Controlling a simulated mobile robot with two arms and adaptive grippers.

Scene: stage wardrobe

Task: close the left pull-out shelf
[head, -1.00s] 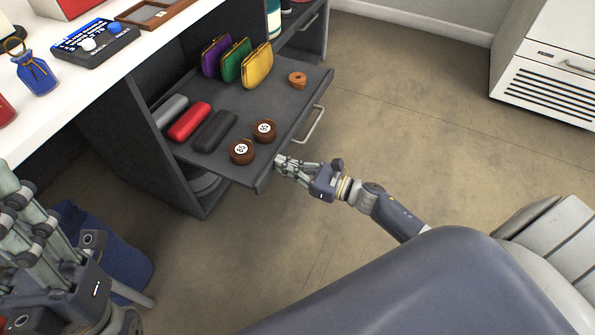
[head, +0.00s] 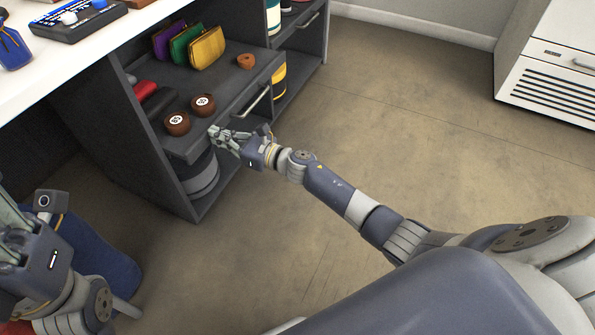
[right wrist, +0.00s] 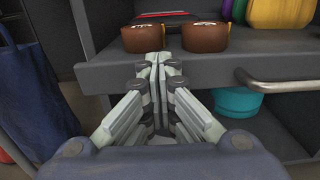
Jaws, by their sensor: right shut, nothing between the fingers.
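The left pull-out shelf (head: 227,88) is a dark grey tray that juts a little out of the dark cabinet. My left gripper is only partly visible at lower left.
A white vented cabinet (head: 550,75) is at right. The middle floor is clear.

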